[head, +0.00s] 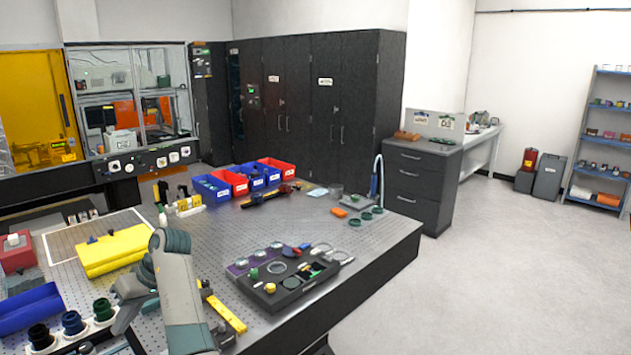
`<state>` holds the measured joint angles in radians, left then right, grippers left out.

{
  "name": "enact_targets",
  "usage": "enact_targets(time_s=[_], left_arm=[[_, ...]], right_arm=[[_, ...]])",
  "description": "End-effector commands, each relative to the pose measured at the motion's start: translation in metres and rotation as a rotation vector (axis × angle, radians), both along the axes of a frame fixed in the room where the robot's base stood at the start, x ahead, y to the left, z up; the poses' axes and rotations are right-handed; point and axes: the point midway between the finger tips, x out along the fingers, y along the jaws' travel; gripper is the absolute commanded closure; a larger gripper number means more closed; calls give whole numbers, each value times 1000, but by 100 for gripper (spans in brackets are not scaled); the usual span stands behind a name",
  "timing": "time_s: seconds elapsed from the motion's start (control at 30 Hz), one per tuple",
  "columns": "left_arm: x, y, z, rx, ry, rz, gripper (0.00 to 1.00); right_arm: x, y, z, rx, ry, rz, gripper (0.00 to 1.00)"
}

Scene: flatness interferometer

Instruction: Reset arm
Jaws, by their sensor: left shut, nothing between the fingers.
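My left arm rises from the bottom of the head view, left of centre, in front of the perforated metal table (378,244). My left gripper (122,318) is low at the left of the arm, shut and empty. It appears close to a white holder with dark round parts, but I cannot tell the gap. The arm hides part of the table behind it. My right gripper is out of view.
A black tray of optics (285,292) sits right of the arm. Red and blue bins (275,168) stand at the table's back.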

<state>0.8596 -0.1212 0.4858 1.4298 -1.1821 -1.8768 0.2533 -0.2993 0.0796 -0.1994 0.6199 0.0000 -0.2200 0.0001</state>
Motion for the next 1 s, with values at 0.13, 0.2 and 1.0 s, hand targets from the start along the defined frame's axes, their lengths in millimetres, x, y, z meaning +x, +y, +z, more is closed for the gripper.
enact_targets(time_s=[0.13, 0.2, 1.0], left_arm=[[-9, 3, -19, 7, -1, -30, 100], [-15, 4, -29, 10, -2, -49, 100], [-153, -58, -196, -29, -5, -660, 100]], right_arm=[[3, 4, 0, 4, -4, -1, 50], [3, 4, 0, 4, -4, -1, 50], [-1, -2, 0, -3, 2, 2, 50]])
